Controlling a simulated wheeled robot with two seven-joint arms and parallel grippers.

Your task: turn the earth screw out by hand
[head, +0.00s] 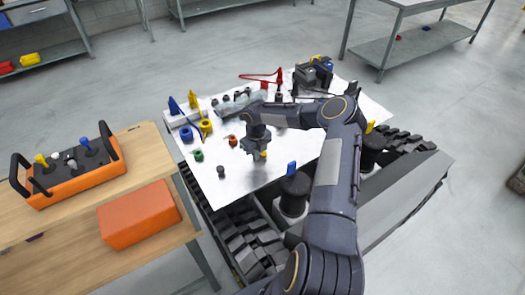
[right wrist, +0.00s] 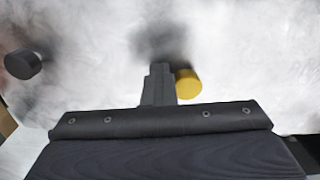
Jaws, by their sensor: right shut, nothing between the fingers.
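My right gripper (head: 257,156) is low over the white top of the tracked carrier (head: 240,190), pointing down. In the right wrist view its fingers (right wrist: 158,82) are shut together with nothing between them. A small yellow cylinder (right wrist: 188,83) is just right of the fingertips; it also shows beside the gripper in the head view (head: 264,155). A black knob-like piece (right wrist: 22,64) is farther left, likely the dark one in the head view (head: 221,170). A small green ring-shaped piece (head: 198,155) lies left of the gripper. I cannot tell which piece is the earth screw. My left gripper is not in view.
A wooden bench (head: 60,240) at left bears an orange-black tool carrier (head: 75,180) and an orange box (head: 140,215). The top's near corner is mostly clear.

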